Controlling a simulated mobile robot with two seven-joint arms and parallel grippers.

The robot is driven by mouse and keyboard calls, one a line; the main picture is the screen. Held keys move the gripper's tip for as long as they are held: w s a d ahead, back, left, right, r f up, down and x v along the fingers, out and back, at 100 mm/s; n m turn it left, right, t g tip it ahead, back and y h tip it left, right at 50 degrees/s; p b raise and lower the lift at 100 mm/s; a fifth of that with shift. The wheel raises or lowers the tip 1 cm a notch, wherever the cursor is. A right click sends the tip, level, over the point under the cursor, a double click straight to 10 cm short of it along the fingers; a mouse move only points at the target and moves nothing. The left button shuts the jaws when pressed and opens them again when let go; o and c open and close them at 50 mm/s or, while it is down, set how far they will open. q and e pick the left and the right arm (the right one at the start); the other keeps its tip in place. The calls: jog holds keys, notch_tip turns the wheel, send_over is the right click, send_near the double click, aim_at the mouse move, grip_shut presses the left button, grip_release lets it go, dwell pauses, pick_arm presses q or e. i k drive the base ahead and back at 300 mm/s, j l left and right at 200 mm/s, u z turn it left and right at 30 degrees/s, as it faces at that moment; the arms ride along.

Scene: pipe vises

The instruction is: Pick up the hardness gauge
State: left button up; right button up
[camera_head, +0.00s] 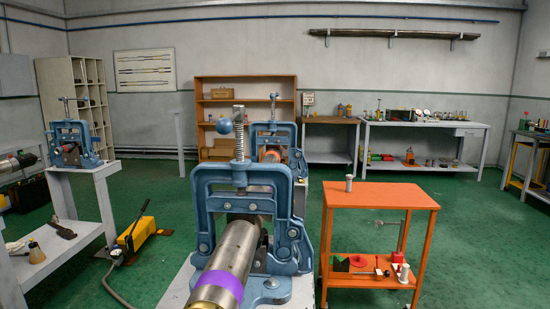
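No thing in view can be surely told as the hardness gauge. A small grey upright cylinder (349,183) stands alone near the back edge of the orange cart's top (385,197); it may be the gauge, but it is too small to be sure. Several small instruments stand on the far white bench (455,124), also too small to tell apart. Neither of my grippers is in view.
A blue pipe vise (203,209) holds a steel pipe (230,262) with a purple band, close in front. The orange cart stands right of it, with small items on its lower shelf. A yellow pump (136,235) is on the left floor. Green floor is clear at right.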

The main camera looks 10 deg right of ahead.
aim_at(349, 178)
jog(key=l+u, duration=0.1)
jog(key=u, duration=0.4)
jog(key=l+u, duration=0.1)
jog(key=u, duration=0.4)
jog(key=k+l+u, duration=0.1)
jog(key=u, duration=0.4)
jog(key=l+u, duration=0.1)
jog(key=u, duration=0.35)
jog(key=k+u, duration=0.1)
jog(key=u, duration=0.4)
jog(key=k+u, duration=0.1)
jog(key=u, duration=0.4)
jog(key=k+l+u, duration=0.15)
jog(key=u, duration=0.25)
jog(key=k+u, duration=0.8)
jog(key=k, duration=0.35)
jog(key=k+j+u, duration=0.1)
jog(key=k+u, duration=0.3)
jog(key=k, duration=0.3)
jog(key=k+u, duration=0.65)
